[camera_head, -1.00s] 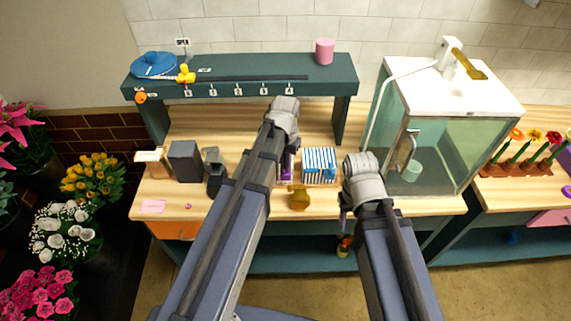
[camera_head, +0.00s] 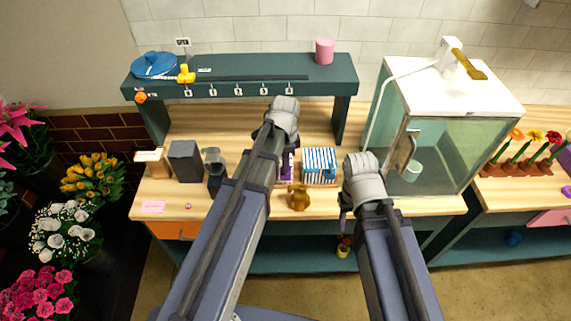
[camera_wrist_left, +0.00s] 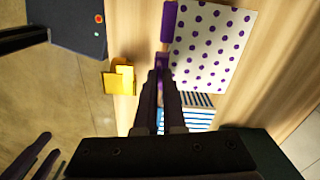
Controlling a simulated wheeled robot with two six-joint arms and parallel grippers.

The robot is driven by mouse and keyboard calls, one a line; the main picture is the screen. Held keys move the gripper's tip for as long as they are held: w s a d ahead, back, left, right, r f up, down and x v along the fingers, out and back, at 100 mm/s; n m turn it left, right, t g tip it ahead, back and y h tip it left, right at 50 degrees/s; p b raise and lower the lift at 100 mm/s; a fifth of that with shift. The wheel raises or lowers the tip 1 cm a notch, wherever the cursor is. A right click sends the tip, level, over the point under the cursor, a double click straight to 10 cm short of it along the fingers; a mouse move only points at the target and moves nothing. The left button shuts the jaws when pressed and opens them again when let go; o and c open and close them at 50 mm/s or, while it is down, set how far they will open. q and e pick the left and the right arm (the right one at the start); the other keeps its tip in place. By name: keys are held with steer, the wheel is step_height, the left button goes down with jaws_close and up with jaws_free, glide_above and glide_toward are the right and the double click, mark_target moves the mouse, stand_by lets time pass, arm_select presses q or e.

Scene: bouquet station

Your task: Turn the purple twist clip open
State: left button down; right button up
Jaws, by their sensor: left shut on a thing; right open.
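The purple twist clip (camera_wrist_left: 162,62) shows in the left wrist view between my left fingertips (camera_wrist_left: 160,78). My left gripper is shut on it. A purple strip (camera_wrist_left: 168,22) lies in line with it, along the edge of a white pack with purple dots (camera_wrist_left: 208,48). In the head view only a bit of purple (camera_head: 288,168) shows beside my left arm, which hides most of the pack and my fingertips. I cannot tell how far the clip is turned. My right gripper (camera_head: 345,208) is open and empty near the table's front edge.
A blue-and-white striped box (camera_head: 320,166) stands right of the clip, and a gold pot (camera_head: 299,198) in front. A dark grey block (camera_head: 185,162) stands to the left. A teal shelf (camera_head: 240,77) spans behind; a glass cabinet (camera_head: 440,150) stands right.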

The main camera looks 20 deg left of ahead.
arm_select(q)
steer(key=shift+m, duration=1)
steer(key=c, duration=1)
jaws_free()
step_height(320, 180, up, 8)
steer(key=p, duration=0.8)
steer(key=shift+f, duration=0.1)
